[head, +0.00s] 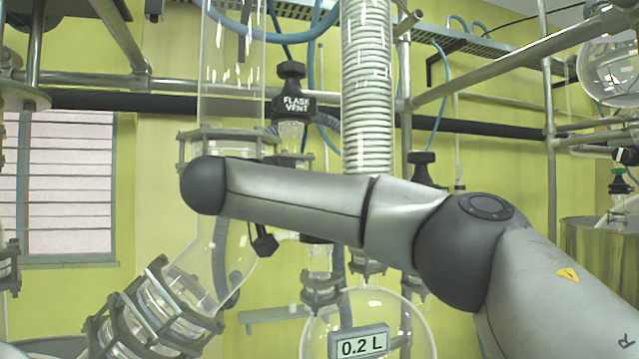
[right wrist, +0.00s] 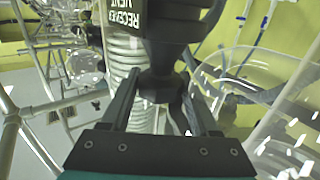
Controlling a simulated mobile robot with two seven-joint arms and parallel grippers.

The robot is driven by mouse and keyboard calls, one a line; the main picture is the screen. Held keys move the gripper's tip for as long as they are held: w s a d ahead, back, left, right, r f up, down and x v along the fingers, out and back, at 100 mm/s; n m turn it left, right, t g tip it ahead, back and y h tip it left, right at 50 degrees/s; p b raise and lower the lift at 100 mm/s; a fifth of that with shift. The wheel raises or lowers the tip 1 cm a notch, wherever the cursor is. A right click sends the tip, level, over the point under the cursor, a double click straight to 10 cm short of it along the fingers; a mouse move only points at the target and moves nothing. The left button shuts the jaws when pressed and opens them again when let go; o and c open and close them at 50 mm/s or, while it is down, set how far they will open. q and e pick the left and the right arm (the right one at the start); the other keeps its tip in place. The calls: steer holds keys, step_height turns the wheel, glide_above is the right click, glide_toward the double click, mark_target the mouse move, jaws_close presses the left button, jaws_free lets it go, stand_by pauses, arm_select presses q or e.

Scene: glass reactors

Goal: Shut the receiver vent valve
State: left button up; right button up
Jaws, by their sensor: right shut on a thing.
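The receiver vent valve (right wrist: 172,28) shows in the right wrist view as a black handle with a white "RECEIVER VENT" label, seen partly and tilted in the picture. I cannot make out the labelled receiver vent valve there. The receiver flask (head: 385,318), with a "0.2 L" tag, is at the bottom centre. My left gripper is not in view.
A similar black valve labelled "FLASK VENT" (head: 292,100) stands above my arm. A coiled glass condenser (head: 367,80) rises behind the arm. Clamped glassware (head: 155,310) is at the lower left. Metal rails and blue hoses surround the arm closely.

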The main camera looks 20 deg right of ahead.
steer(key=o, duration=1.4)
